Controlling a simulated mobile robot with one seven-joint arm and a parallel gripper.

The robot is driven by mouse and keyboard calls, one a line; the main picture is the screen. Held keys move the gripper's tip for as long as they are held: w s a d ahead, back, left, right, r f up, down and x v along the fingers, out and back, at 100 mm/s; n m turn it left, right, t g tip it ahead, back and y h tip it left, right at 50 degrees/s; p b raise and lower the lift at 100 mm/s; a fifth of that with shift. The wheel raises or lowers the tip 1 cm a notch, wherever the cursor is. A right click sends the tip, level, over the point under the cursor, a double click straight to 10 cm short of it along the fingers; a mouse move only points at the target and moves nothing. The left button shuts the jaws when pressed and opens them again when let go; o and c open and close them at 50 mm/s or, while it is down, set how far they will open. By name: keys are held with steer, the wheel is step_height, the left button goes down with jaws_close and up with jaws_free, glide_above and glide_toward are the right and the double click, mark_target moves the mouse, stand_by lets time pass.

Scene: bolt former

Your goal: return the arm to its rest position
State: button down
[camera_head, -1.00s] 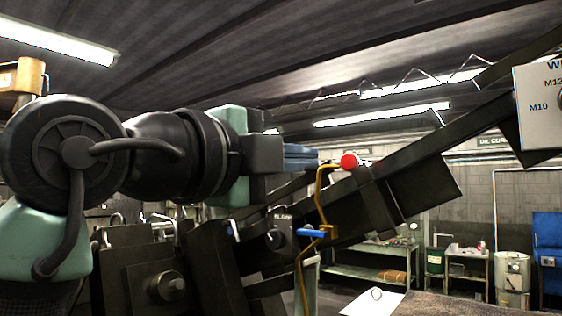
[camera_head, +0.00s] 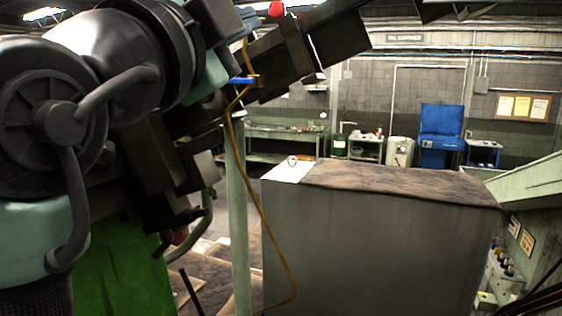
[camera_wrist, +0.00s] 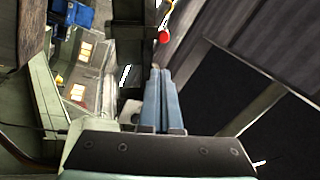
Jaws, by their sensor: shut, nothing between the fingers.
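My arm fills the left of the head view, with a dark wrist and pale green links. My gripper (camera_wrist: 160,72) shows in the wrist view as two blue fingers lying side by side, shut and with nothing between them. In the head view its fingers are at the top edge, partly cut off and hard to make out. A red ball knob (camera_wrist: 164,38) appears just beyond the fingertips in the wrist view; whether they touch it cannot be told. The knob is also at the top of the head view (camera_head: 276,8).
A yellow cable (camera_head: 262,210) with a blue lever (camera_head: 241,81) hangs by a green post (camera_head: 237,230). A large grey cabinet (camera_head: 380,250) stands at centre right. A blue machine (camera_head: 441,130) and a workbench (camera_head: 283,133) are at the back, with open floor before them.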

steer(key=s+d+f+n+t+y+b, duration=0.2)
steer(key=s+f+n+t+y+b, duration=0.1)
steer(key=s+f+n, duration=0.3)
steer(key=s+d+f+n+t+y+b, duration=0.3)
steer(key=s+f+n, duration=0.3)
steer(key=n, duration=0.4)
steer(key=shift+s+f+n+t+y+b, duration=0.15)
steer(key=shift+f+n+t+y+b, duration=0.2)
steer(key=shift+f+b, duration=0.35)
steer(key=shift+a, duration=0.1)
